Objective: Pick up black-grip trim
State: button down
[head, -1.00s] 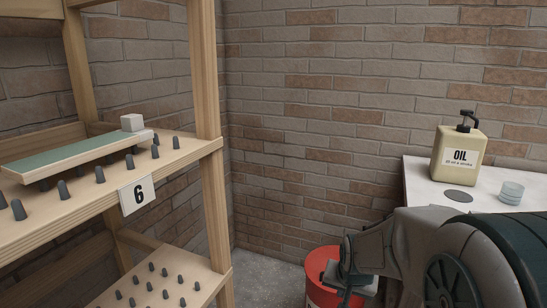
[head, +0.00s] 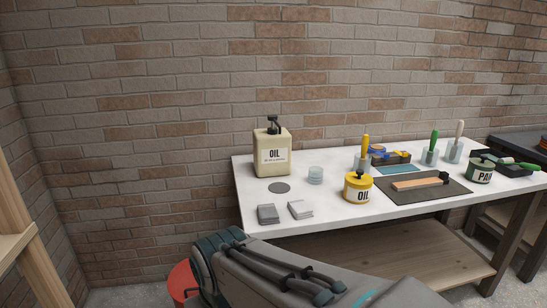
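I cannot make out for sure a trim with a black grip. On the white-topped table (head: 330,228), a light wooden strip (head: 415,184) lies on a dark mat (head: 395,195), with a small black piece (head: 443,177) at its right end. Handles stand upright in clear cups behind it: a yellow one (head: 365,146), a green one (head: 433,142) and a white one (head: 459,132). My arm crosses the bottom of the head view, in front of the table. My gripper does not show.
An oil pump bottle (head: 272,155), grey blocks (head: 268,213), a yellow oil can (head: 357,189), a paint can (head: 481,170) and a dark tray (head: 515,166) stand on the table. A red bucket (head: 182,283) is on the floor at left. A wooden rack post (head: 35,255) stands far left.

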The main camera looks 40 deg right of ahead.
aim_at(442, 179)
jog(key=z, duration=2.45)
jog(key=i, duration=0.5)
jog(key=z, duration=0.55)
jog(key=i, duration=2)
jog(key=u, duration=0.55)
